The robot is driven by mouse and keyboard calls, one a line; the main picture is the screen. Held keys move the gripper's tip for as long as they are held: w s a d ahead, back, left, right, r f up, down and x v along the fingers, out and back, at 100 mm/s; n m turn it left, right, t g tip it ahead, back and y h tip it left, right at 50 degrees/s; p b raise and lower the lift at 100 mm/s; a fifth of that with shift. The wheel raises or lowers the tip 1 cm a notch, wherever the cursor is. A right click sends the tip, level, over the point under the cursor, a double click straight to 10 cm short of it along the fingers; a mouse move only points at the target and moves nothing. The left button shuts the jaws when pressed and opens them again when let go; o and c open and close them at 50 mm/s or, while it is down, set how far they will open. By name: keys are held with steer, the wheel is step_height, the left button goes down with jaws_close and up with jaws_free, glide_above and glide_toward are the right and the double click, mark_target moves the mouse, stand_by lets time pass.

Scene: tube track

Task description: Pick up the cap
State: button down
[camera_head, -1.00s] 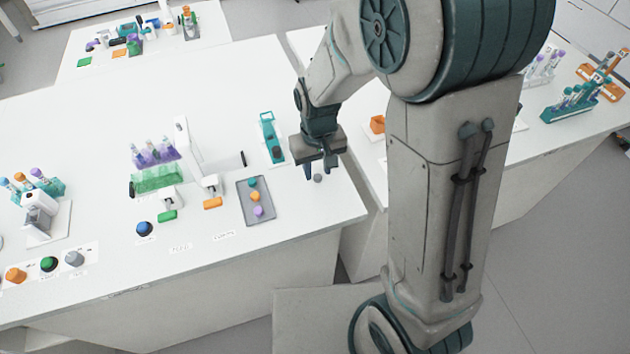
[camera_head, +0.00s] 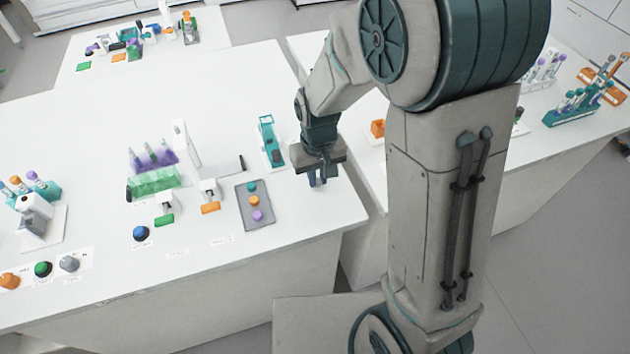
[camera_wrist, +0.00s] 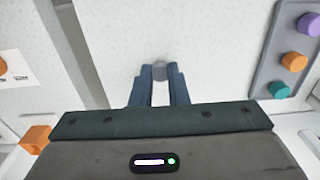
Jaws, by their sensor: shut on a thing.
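The cap (camera_wrist: 160,71) is small, round and grey. In the wrist view it sits between my two fingertips, with its far side showing past them. My gripper (camera_wrist: 159,77) is shut on it, pointing down at the white table top. In the head view my gripper (camera_head: 317,183) is over the front right part of the table, right of the tray, and its fingers mostly hide the cap. I cannot tell whether the cap still touches the table.
A grey tray (camera_head: 242,212) with a teal, an orange and a purple cap lies to the left. A teal holder (camera_head: 266,126) stands behind it. The table's right edge is close to my gripper.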

steer(key=shift+r+p, duration=2.1)
steer(key=shift+r, duration=0.75)
steer(key=shift+f, duration=0.1)
